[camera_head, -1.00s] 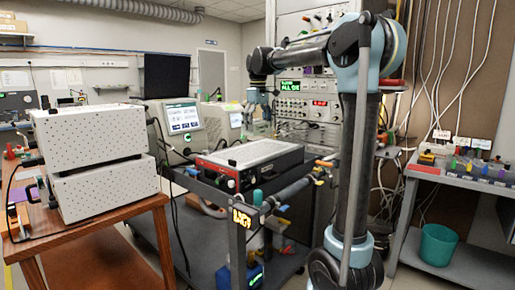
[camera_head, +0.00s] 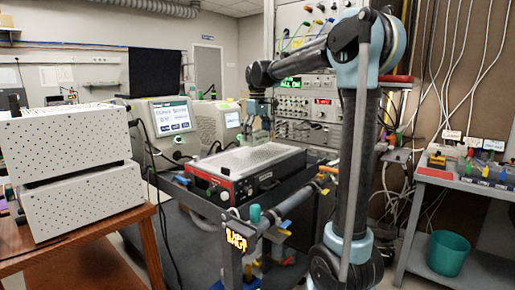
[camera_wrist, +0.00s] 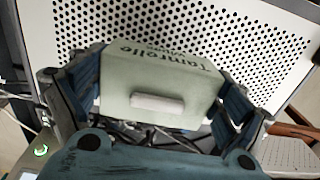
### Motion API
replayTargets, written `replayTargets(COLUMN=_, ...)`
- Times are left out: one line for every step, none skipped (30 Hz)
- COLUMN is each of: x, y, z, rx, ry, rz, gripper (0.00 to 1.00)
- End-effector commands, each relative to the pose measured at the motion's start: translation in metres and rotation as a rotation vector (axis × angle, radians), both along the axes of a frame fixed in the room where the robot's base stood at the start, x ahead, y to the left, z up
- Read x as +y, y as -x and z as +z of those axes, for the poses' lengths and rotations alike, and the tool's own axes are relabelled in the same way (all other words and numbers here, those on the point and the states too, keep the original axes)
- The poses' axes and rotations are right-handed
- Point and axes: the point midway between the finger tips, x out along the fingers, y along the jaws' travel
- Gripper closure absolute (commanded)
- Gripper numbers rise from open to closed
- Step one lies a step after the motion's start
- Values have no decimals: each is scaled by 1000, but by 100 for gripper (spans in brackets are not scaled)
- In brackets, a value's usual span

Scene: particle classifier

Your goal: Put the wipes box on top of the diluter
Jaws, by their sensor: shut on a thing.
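The wipes box (camera_wrist: 150,78) is pale green with dark lettering and a white slot; in the wrist view it sits between the two blue-grey fingers of my gripper (camera_wrist: 160,100), which is shut on it. In the head view my gripper (camera_head: 258,126) is small, just behind and above a red-and-black instrument (camera_head: 225,189) with a pale perforated lid, which may be the diluter. A white perforated surface (camera_wrist: 270,45) fills the background of the wrist view, beyond the box. I cannot tell the gap between box and lid.
The instrument stands on a dark cart (camera_head: 190,240) with hoses at its side. Two stacked white perforated boxes (camera_head: 75,170) stand on a wooden table at left. A screen unit (camera_head: 170,125) stands behind the cart. A grey shelf (camera_head: 470,180) and teal bin (camera_head: 448,253) are at right.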

Motion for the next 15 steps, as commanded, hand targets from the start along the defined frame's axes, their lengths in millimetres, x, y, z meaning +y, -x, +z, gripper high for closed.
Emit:
replayTargets(x=1, y=0, z=-3, rx=0, ry=0, rz=1, gripper=36)
replayTargets(x=1, y=0, z=-4, rx=0, ry=0, rz=1, gripper=36)
replayTargets(x=1, y=0, z=-8, rx=0, ry=0, rz=2, gripper=36)
replayTargets(x=2, y=0, z=-10, rx=0, ry=0, rz=2, gripper=36)
replayTargets(x=2, y=0, z=-14, rx=0, ry=0, rz=2, gripper=36)
replayTargets(x=2, y=1, z=-20, rx=0, ry=0, rz=3, gripper=36)
replayTargets(x=2, y=1, z=-24, rx=0, ry=0, rz=3, gripper=36)
replayTargets(x=2, y=1, z=-28, rx=0, ry=0, rz=3, gripper=36)
replayTargets(x=2, y=1, z=-34, rx=0, ry=0, rz=3, gripper=36)
replayTargets(x=2, y=1, z=-37, rx=0, ry=0, rz=3, gripper=36)
replayTargets(x=2, y=1, z=-39, rx=0, ry=0, rz=3, gripper=36)
replayTargets(x=2, y=1, z=-42, rx=0, ry=0, rz=3, gripper=36)
replayTargets(x=2, y=1, z=-42, rx=0, ry=0, rz=3, gripper=36)
replayTargets(x=2, y=1, z=-42, rx=0, ry=0, rz=3, gripper=36)
replayTargets(x=2, y=1, z=-42, rx=0, ry=0, rz=3, gripper=36)
